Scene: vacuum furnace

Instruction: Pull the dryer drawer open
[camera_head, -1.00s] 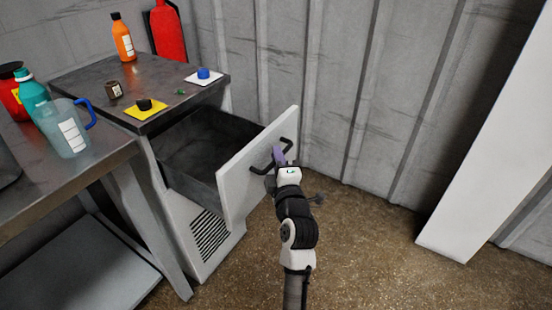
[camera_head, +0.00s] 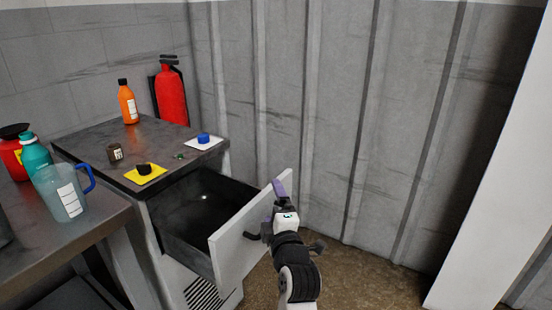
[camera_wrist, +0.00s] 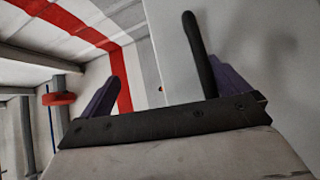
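The dryer drawer (camera_head: 205,215) is a dark, empty-looking bin pulled well out of the white dryer cabinet (camera_head: 170,285). Its white front panel (camera_head: 235,240) faces right, with a dark handle (camera_head: 250,235) partly hidden behind my gripper. My gripper (camera_head: 279,190) is at the panel's outer face, by the handle. In the wrist view its purple fingers stand wide apart (camera_wrist: 165,92). The dark handle bar (camera_wrist: 198,50) shows between them, close to the right finger; I cannot tell whether they touch.
A workbench (camera_head: 60,240) with a jug (camera_head: 62,190) stands left. A corrugated wall (camera_head: 330,120) is behind. Floor (camera_head: 385,280) is clear to the right.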

